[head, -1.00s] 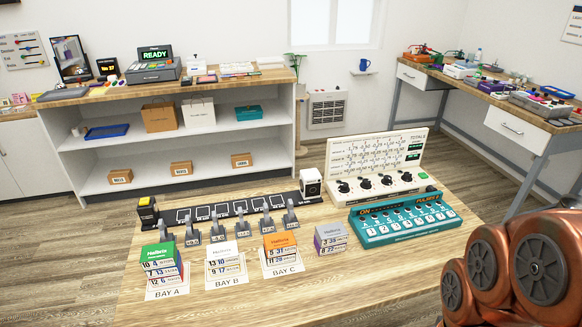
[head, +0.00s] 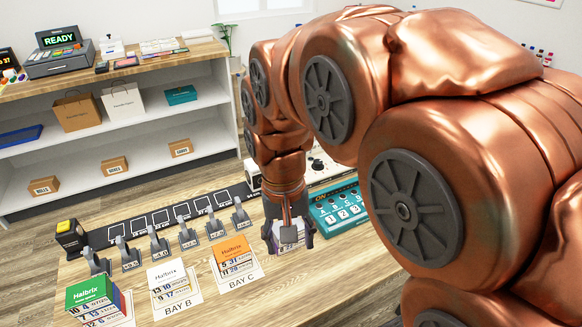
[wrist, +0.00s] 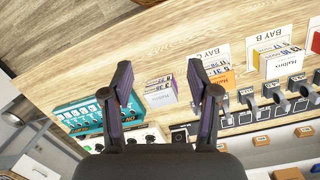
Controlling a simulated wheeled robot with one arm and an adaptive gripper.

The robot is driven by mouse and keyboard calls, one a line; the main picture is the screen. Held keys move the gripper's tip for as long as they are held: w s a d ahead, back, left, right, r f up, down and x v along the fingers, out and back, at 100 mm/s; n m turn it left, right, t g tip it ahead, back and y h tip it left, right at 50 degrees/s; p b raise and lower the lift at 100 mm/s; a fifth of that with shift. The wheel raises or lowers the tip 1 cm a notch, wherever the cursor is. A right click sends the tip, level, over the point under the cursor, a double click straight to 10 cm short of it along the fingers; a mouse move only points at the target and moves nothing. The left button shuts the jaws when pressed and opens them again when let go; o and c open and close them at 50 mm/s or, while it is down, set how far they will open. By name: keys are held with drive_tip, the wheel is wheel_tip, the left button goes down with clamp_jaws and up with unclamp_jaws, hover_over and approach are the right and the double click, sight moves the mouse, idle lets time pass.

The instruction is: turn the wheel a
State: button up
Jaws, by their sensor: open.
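No label that I can read marks wheel a. The white console (head: 318,168) carries a row of dark round knobs; in the head view my arm hides most of it. In the wrist view its dark knobs (wrist: 150,139) show at the lower left, partly hidden by my left finger. My gripper (head: 288,240) points down over the table, right of the BAY C stack. It is open, with its fingers wide apart in the wrist view (wrist: 158,84). A small grey-purple box (wrist: 160,93) shows between the fingers, apparently below them and not gripped.
The teal key panel (head: 336,208) lies beside the white console. Card stacks, orange (head: 233,250), white (head: 166,274) and green (head: 89,292), stand at the front. Several grey levers (head: 187,236) line the black strip behind them. Bare wood (wrist: 120,65) shows nearby.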

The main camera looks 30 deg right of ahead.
drive_tip(key=w+d+f+m+b, duration=0.1)
drive_tip(key=w+d+m, duration=0.45)
drive_tip(key=w, duration=0.45)
drive_tip(key=w+d+f+m+b, duration=0.15)
drive_tip(key=w+d+m, duration=0.35)
drive_tip(key=w, duration=0.5)
drive_tip(key=w+d+f+m, duration=0.25)
drive_tip(key=w+d, duration=0.35)
drive_tip(key=w, duration=0.3)
drive_tip(key=w+d+f+m, duration=0.2)
drive_tip(key=w, duration=0.1)
drive_tip(key=w+d+f+m+t+b, duration=0.1)
drive_tip(key=w+d+f+m, duration=0.1)
drive_tip(key=w+d+f, duration=0.1)
drive_tip(key=w+d+f+m, duration=0.2)
drive_tip(key=d, duration=0.1)
drive_tip(key=shift+w+d+f+t+b, duration=0.25)
drive_tip(key=shift+w+f+t+b, duration=0.05)
drive_tip(key=shift+w+f+b, duration=0.1)
drive_tip(key=shift+m, duration=0.3)
drive_tip(key=shift+f+p, duration=0.8)
drive_tip(key=shift+f, duration=3.1)
drive_tip(key=shift+c, duration=0.2)
drive_tip(key=c, duration=1)
drive_tip(key=shift+d, duration=0.2)
clamp_jaws()
drive_tip(key=shift+a, duration=0.15)
drive_tip(key=shift+w, duration=0.1)
